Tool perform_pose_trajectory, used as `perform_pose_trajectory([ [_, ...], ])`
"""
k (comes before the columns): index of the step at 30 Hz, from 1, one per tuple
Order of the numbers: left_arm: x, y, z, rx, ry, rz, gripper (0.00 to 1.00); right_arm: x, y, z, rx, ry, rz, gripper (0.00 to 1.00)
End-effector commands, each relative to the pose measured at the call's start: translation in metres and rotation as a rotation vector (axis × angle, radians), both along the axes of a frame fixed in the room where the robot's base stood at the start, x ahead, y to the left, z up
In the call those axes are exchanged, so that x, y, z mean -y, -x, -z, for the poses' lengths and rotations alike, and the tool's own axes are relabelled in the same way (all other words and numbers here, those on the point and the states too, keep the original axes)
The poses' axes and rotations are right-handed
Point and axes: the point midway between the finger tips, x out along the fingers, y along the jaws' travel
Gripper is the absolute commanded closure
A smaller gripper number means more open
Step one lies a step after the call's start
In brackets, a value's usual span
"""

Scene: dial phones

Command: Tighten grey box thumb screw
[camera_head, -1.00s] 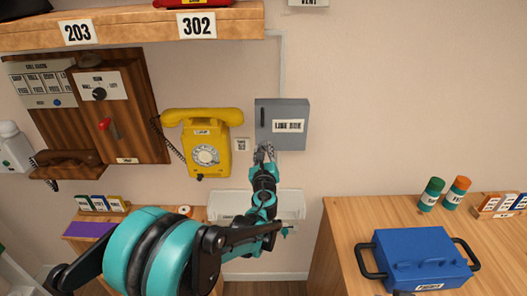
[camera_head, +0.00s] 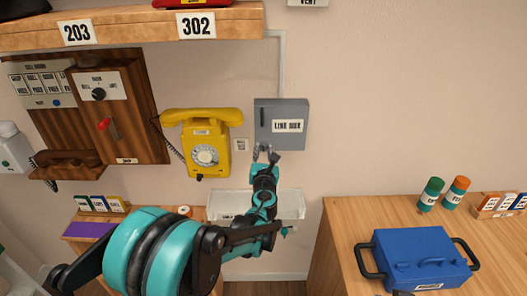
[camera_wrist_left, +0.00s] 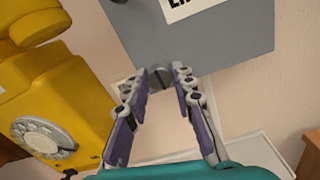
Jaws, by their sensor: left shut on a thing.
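The grey line box (camera_head: 290,112) is on the wall right of the yellow phone; its lower part fills the top of the left wrist view (camera_wrist_left: 215,42). The grey thumb screw (camera_wrist_left: 160,75) sits at the box's lower edge in the left wrist view. My left gripper (camera_head: 267,150) is just below the box. In the left wrist view my left gripper (camera_wrist_left: 162,78) has its fingertips on either side of the screw, shut on it. The screw is too small to make out in the head view. My right gripper is not in view.
The yellow dial phone (camera_head: 203,143) hangs close left of my left gripper. A white tray (camera_head: 290,205) is below it. A wooden counter (camera_head: 350,215) at right holds a blue case (camera_head: 420,255). A shelf (camera_head: 120,30) runs above. The wall right of the box is clear.

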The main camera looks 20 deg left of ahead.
Motion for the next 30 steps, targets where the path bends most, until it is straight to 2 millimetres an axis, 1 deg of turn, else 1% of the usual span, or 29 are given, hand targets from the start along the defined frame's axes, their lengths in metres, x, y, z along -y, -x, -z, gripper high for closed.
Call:
perform_pose_trajectory([
  [10,0.0,0.0,0.0,0.0,-0.001,-0.001,1.0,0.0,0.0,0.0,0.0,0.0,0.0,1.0],
  [11,0.0,0.0,0.0,0.0,-0.001,-0.001,0.68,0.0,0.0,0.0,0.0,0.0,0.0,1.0],
  [12,0.0,0.0,0.0,0.0,-0.001,-0.001,0.57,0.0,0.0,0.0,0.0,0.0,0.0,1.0],
  [13,0.0,0.0,0.0,0.0,-0.001,-0.001,0.54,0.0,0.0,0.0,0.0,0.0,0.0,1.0],
  [23,0.001,0.002,0.0,0.0,-0.001,0.0,0.54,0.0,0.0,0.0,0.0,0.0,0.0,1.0],
  [26,0.004,0.012,0.0,-0.001,-0.001,0.002,0.54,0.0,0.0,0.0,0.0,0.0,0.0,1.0],
  [30,0.012,0.039,0.0,-0.001,-0.001,0.002,0.54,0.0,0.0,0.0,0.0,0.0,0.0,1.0],
])
